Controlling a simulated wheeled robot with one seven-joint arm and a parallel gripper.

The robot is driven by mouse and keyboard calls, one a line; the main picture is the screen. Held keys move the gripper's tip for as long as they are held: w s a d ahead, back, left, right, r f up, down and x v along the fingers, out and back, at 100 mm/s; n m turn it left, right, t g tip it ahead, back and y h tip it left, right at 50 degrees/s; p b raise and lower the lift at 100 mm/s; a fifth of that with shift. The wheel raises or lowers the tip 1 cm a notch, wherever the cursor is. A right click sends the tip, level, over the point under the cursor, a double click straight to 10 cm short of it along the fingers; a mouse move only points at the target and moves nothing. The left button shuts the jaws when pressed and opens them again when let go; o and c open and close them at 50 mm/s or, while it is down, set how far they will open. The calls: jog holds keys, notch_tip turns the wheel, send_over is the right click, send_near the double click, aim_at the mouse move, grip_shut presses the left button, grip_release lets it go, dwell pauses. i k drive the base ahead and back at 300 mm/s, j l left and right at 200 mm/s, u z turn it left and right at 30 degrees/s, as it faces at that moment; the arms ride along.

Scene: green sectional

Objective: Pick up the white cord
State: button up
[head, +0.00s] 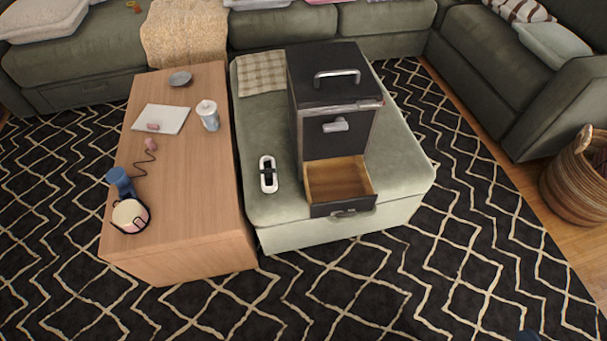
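A white looped item (268,174), which looks like the white cord, lies on the green ottoman (275,225). It is bundled in a narrow oval with a black band or clip across its middle. It sits left of the open drawer (338,181) and apart from it. Nothing covers it. My gripper does not show in the head view.
A black cabinet (312,75) with its lower drawer pulled out stands on the ottoman. A wooden table (190,195) adjoins on the left, holding a cup (208,115), notebook (160,119) and headphones (130,215). A basket (577,185) stands right.

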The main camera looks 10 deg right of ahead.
aim_at(269, 173)
jog(key=i+j+u, duration=0.35)
jog(key=i+j, duration=0.15)
jog(key=i, duration=0.3)
jog(key=i+j+u, duration=0.2)
jog(key=i, duration=0.2)
